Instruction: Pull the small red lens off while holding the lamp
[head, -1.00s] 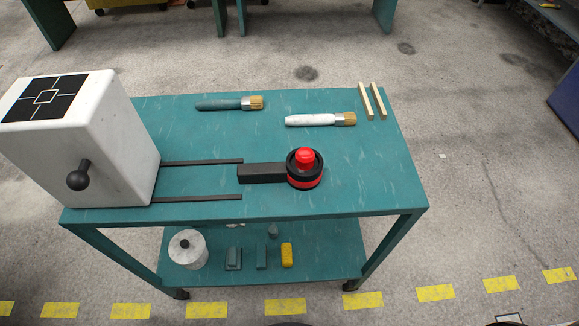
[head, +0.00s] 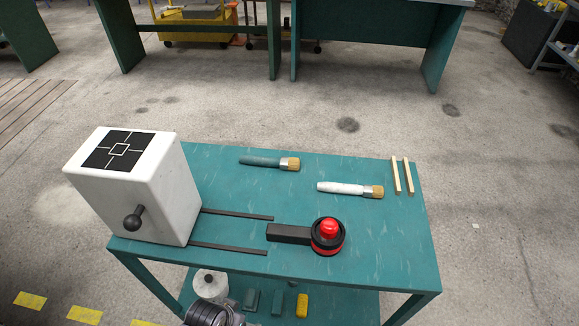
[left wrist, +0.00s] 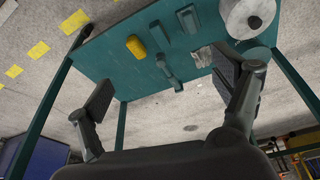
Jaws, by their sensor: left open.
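The lamp (head: 290,233) lies on the green table top, with a dark block-shaped handle to the left and a round black and red head at its right end. The small red lens (head: 329,226) sits on top of that head. My left gripper (left wrist: 172,92) is open and empty in the left wrist view, with its two fingers spread apart and the lower shelf beyond them. In the head view only part of my left arm shows at the bottom edge, below the table top and well apart from the lamp. My right gripper is not in view.
A white box (head: 130,190) with a black knob stands at the table's left, with two dark rails (head: 238,214) running toward the lamp. Two brushes (head: 350,189) and two wooden sticks (head: 402,176) lie behind. The lower shelf (left wrist: 150,70) holds a yellow block (left wrist: 136,47) and other small items.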

